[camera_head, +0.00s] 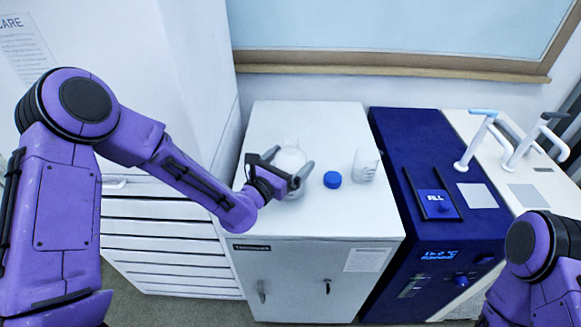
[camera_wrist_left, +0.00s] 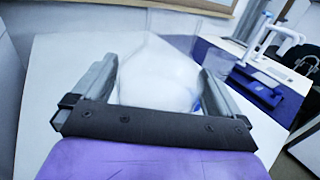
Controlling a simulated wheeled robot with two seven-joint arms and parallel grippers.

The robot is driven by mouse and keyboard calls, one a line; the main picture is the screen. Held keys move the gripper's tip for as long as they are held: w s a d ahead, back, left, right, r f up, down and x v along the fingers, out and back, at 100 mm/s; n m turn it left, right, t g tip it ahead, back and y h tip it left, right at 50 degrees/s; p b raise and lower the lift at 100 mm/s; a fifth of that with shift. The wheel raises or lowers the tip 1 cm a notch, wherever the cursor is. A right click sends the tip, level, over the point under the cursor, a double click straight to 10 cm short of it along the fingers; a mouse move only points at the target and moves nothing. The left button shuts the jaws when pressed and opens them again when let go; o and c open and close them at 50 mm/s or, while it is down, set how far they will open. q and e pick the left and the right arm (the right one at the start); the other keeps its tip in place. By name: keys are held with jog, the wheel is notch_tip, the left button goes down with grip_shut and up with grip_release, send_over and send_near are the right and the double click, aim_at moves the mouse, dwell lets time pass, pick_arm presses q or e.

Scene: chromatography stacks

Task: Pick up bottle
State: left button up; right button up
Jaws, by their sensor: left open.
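A clear bottle with white contents (camera_head: 290,158) stands on top of the white cabinet (camera_head: 330,120). My left gripper (camera_head: 289,172) is open, with its fingers on either side of the bottle. In the left wrist view the bottle (camera_wrist_left: 160,78) fills the space between the two fingers (camera_wrist_left: 155,90), and its lower part is hidden behind the gripper body. I cannot tell whether the fingers touch it. A blue cap (camera_head: 332,179) lies on the cabinet top to the right of the gripper. My right gripper is not in view; only part of my right arm shows at the lower right.
A glass beaker (camera_head: 365,164) stands right of the blue cap. A dark blue instrument (camera_head: 415,140) with a display adjoins the cabinet on the right. Beyond it, white lever fixtures (camera_head: 478,140) rise from a pale unit. The cabinet top's front right is clear.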

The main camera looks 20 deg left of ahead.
pick_arm(q)
jog(key=shift+w+d, duration=0.1)
jog(key=shift+w, duration=0.2)
jog(key=c, duration=0.9)
jog(key=shift+r, duration=0.1)
jog(key=c, duration=0.4)
jog(key=shift+c, duration=0.2)
